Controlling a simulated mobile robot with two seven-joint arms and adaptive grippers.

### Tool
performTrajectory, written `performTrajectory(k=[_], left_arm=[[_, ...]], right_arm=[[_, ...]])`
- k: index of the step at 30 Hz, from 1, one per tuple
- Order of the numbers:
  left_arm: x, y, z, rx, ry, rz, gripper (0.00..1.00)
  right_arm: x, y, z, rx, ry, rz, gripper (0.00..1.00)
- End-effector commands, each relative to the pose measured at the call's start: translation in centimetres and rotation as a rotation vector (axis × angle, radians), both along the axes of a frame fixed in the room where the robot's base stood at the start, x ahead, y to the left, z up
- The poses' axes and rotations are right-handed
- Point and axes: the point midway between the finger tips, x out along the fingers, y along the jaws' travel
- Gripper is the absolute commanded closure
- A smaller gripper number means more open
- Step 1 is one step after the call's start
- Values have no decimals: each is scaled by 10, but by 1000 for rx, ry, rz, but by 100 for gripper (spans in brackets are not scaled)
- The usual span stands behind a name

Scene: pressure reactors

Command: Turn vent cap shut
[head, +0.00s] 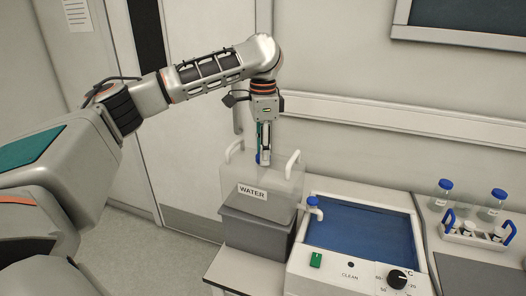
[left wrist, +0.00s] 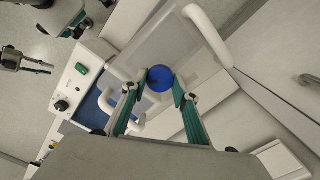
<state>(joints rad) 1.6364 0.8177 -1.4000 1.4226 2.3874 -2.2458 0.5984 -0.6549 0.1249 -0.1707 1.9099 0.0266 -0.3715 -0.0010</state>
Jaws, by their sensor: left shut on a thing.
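The blue vent cap (head: 258,160) sits on top of a translucent container (head: 283,182) labelled WATER. In the left wrist view the cap (left wrist: 160,79) is a round blue disc seen from above. My left gripper (head: 265,161) points straight down and is shut on the cap, one green-backed finger on each side; its fingertips also show in the left wrist view (left wrist: 161,86). In the head view the fingers hide part of the cap. My right gripper (left wrist: 38,67) seems to show small at the left of the left wrist view; its jaw state is unclear.
The container has white handles (head: 292,163) and stands on a grey block (head: 255,231). A blue-topped bath (head: 360,233) with a dial stands close on the right. Farther right are blue-capped bottles (head: 496,202) and a white caddy (head: 470,236). A wall rail runs behind.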

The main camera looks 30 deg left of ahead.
Motion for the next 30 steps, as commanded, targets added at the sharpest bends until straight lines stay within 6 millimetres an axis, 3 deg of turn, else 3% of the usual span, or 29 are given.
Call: performTrajectory(k=[18, 30], left_arm=[[0, 0, 0, 1, 1, -585, 93], [0, 0, -1, 0, 1, -885, 93]], right_arm=[[0, 2, 0, 6, 0, -4, 74], [0, 5, 1, 10, 0, -5, 74]])
